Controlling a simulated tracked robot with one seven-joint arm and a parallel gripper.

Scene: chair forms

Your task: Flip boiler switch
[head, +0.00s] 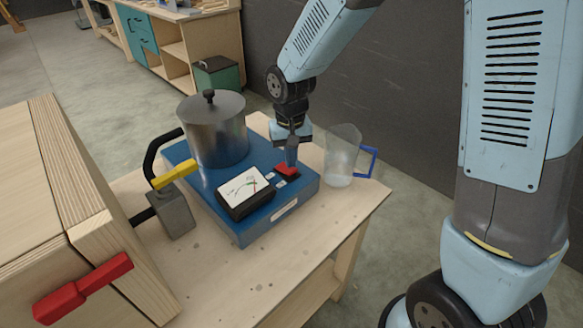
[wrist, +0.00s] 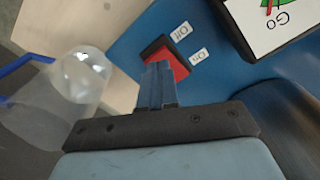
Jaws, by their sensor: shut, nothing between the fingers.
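The boiler is a blue base (head: 232,226) with a metal pot on it, standing on a wooden table. Its red switch (head: 287,170) sits in a dark frame near the right corner, beside small white labels. In the wrist view the red switch (wrist: 174,62) shows just beyond my fingertips, partly hidden by them. My gripper (head: 291,162) is shut and empty, pointing down at the switch. In the wrist view my gripper (wrist: 158,68) overlaps the switch's lower part; I cannot tell whether it touches.
A clear jug (head: 342,155) with a blue handle stands right of the boiler. A wooden box (head: 60,190) with a red handle stands at the left.

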